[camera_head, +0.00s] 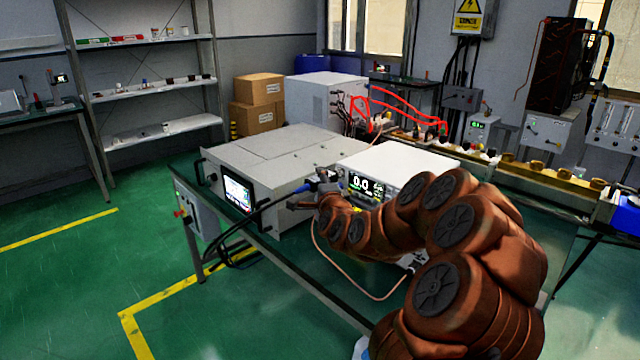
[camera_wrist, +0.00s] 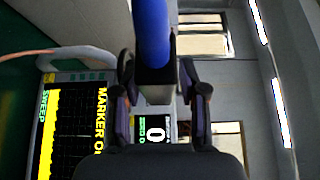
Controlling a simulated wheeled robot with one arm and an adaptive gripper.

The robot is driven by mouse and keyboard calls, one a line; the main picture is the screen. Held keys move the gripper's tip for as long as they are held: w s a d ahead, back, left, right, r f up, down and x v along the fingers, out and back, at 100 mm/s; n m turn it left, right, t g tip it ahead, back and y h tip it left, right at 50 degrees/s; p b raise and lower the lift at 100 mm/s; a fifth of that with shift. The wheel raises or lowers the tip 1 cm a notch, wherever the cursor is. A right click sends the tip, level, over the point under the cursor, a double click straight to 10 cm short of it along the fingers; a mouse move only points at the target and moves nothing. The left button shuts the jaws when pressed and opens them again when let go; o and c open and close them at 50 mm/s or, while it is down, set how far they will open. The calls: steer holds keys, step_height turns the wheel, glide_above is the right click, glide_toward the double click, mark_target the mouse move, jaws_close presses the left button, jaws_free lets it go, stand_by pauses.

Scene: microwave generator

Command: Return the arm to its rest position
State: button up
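My gripper (camera_head: 308,198) is at the end of my reddish-brown arm, in front of the instruments on the bench. In the wrist view its two dark fingers (camera_wrist: 156,85) stand on either side of a dark block with a blue cylindrical part (camera_wrist: 152,30). The fingers lie very close to the block's sides; whether they press on it or stand slightly apart cannot be told. In the head view a small blue part (camera_head: 322,184) shows right by the fingertips. My arm reaches in from the lower right and hides part of the bench.
A grey box with a lit screen (camera_head: 238,192) and a white instrument reading 0.0 (camera_head: 360,186) stand close around my gripper. A thin pinkish cable (camera_head: 345,284) loops below it. A dark cable hangs at the bench front. Green floor (camera_head: 60,290) is clear at left.

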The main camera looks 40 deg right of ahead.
mark_target(300, 189)
steer(key=shift+o, duration=1.1)
steer(key=a+n+y, duration=0.1)
steer(key=a, duration=0.1)
steer(key=a+n+y+p, duration=0.1)
steer(key=a, duration=0.1)
steer(key=a+n+y, duration=0.1)
steer(key=a, duration=0.2)
steer(key=shift+w+r+g, duration=0.1)
steer(key=shift+w+g, duration=0.2)
steer(key=shift+w, duration=0.1)
steer(key=s+a+f+n+g+y+p, duration=0.1)
steer(key=s+a+n+g+y+p, duration=0.3)
steer(key=a, duration=0.6)
steer(key=s+a+f+n+g+y, duration=0.2)
steer(key=s+a+n+g, duration=0.1)
steer(key=s+a+n, duration=0.5)
steer(key=s+a+r+n+g+p, duration=0.1)
steer(key=s+a+n+g, duration=0.1)
steer(key=s, duration=0.9)
steer(key=s+a+r+n+g+h+p, duration=0.1)
steer(key=s+g, duration=0.4)
steer(key=s, duration=0.6)
steer(key=s+a+r+n+g+p, duration=0.1)
steer(key=s+a+n+g+p, duration=0.1)
steer(key=s, duration=0.9)
steer(key=a+n+g, duration=0.1)
steer(key=a+n, duration=0.1)
steer(key=n, duration=0.1)
steer(key=shift+s+g, duration=0.25)
steer(key=shift+g, duration=0.05)
